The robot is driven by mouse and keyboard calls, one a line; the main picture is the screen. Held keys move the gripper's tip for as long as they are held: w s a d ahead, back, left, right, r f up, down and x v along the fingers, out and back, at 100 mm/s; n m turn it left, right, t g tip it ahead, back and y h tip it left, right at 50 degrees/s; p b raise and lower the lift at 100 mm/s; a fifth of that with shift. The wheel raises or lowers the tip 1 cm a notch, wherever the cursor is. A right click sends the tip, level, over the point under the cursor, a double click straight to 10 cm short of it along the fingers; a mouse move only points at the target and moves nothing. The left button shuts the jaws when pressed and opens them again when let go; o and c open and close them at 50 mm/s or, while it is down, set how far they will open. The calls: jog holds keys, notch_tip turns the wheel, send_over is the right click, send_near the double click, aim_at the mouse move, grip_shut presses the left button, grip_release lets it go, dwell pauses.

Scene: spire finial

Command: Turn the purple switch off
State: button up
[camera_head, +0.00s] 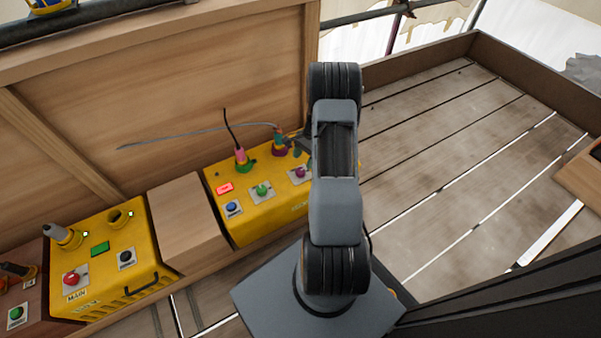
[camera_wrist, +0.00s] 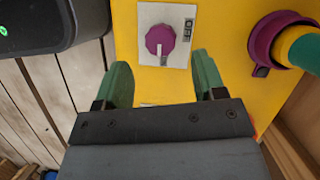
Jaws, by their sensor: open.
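The purple switch (camera_head: 299,172) is a round knob on a white plate at the right of the yellow box's front row in the head view. In the wrist view the purple knob (camera_wrist: 160,40) shows a pale pointer mark toward the bottom of the picture. Dark lettering, seemingly OFF, stands beside it on the plate. My gripper (camera_wrist: 161,62) is open, with green fingertips apart and nothing between them. The knob lies just ahead of the gap, and I see no contact. In the head view my arm hides most of the gripper.
The yellow box (camera_head: 242,221) also bears a green knob (camera_head: 262,190), a blue knob (camera_head: 232,208), a red lit display (camera_head: 225,188) and plugs with cables. A purple socket with a plug (camera_wrist: 280,40) is right of the switch. Another yellow box (camera_head: 118,275) stands left.

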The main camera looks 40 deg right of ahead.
aim_at(300, 170)
jog(key=shift+b+x, duration=0.8)
jog(key=shift+x, duration=1.85)
jog(key=shift+c, duration=0.3)
jog(key=c, duration=0.9)
jog(key=shift+o, duration=0.2)
